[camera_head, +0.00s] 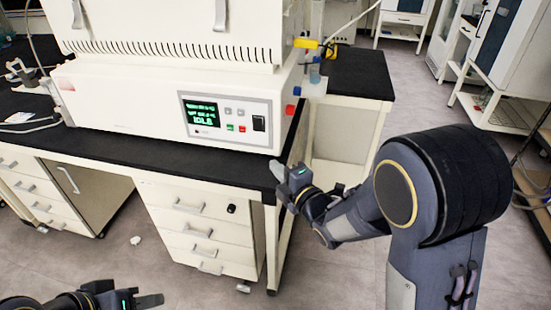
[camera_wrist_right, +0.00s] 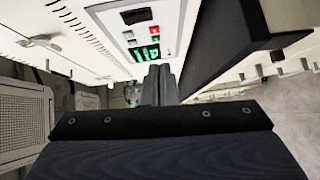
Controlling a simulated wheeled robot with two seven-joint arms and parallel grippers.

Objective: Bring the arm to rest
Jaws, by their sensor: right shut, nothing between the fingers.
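My right arm reaches in from the right in the head view, bent at a large dark joint. Its gripper (camera_head: 283,174) is beside the right front corner of the black bench top, below the freeze dryer's control panel. In the right wrist view my right gripper (camera_wrist_right: 158,84) has its fingers together with nothing between them. My left gripper (camera_head: 140,300) is at the bottom left edge of the head view, over the floor in front of the drawers. It is partly cut off, and its finger opening is unclear.
The white freeze dryer (camera_head: 130,95) stands on the black bench (camera_head: 150,151), its green screen (camera_head: 203,115) reading IDLE. Drawers (camera_head: 203,225) are below. A side table (camera_head: 358,75) stands behind the corner. Open floor (camera_head: 330,285) lies in front; shelving (camera_head: 505,110) stands at right.

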